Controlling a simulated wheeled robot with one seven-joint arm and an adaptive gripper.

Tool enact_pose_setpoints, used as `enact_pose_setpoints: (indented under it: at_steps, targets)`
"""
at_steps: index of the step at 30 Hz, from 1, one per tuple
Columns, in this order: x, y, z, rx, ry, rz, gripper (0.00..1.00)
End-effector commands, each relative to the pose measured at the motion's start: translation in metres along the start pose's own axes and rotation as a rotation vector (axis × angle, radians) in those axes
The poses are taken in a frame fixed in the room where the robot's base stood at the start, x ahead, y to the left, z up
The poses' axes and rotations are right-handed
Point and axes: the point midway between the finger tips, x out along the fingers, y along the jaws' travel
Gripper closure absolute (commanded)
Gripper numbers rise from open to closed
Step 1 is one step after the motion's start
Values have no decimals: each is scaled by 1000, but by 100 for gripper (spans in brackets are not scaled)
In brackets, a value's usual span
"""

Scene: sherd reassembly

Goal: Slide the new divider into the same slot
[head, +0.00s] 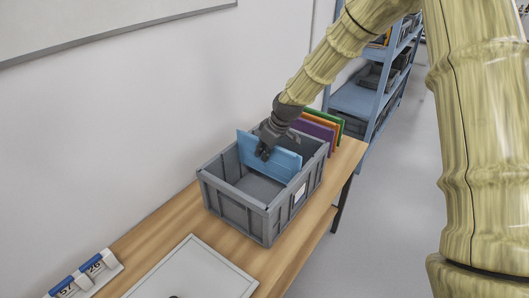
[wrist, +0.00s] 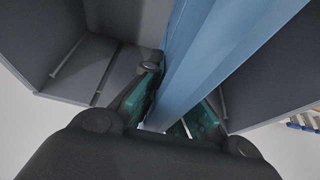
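The light blue divider (head: 284,165) stands crosswise in the grey bin (head: 235,212), its upper part above the rim. My gripper (head: 264,150) is at the divider's top edge, near its middle. In the wrist view the teal finger pads lie on both sides of the divider (wrist: 215,60), and my gripper (wrist: 180,95) appears shut on it. The bin's grey walls (wrist: 35,35) show on either side there. The divider's lower edge and the slots at its ends are hidden, so I cannot tell how deep it sits.
The bin stands on a wooden table (head: 180,222). Purple (head: 318,130), orange (head: 328,124) and green (head: 333,121) panels stand behind it. A wall runs along the left; blue shelving (head: 357,98) stands behind.

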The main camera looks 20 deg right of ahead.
Motion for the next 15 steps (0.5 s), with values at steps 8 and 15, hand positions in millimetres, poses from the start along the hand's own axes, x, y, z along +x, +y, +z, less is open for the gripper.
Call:
enact_pose_setpoints:
  at_steps: [8,15]
  targets:
    - [7,0,3,0,0,0,100]
    - [14,0,5,0,1,0,100]
